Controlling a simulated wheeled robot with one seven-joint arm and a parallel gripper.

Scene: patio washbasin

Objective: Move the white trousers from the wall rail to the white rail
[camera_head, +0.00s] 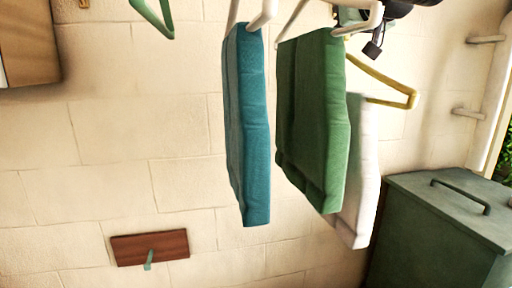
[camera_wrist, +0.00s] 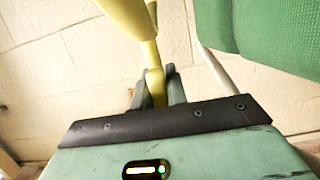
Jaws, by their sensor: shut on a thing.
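The white trousers (camera_head: 361,175) hang on a yellow hanger (camera_head: 392,86), partly hidden behind green trousers (camera_head: 315,120) in the head view. The yellow hanger (camera_wrist: 133,18) also shows in the wrist view. My gripper (camera_wrist: 157,88) is shut on its narrow neck there. In the head view only dark and greenish parts of my gripper (camera_head: 374,48) show at the top, above the white trousers. Neither the wall rail nor the white rail can be clearly made out.
Teal trousers (camera_head: 247,130) hang on a white hanger left of the green trousers, which are close in front of the white pair. A dark green bin (camera_head: 440,225) stands at lower right. A wooden plaque with a hook (camera_head: 150,248) is on the wall. Open space lies left of the teal trousers.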

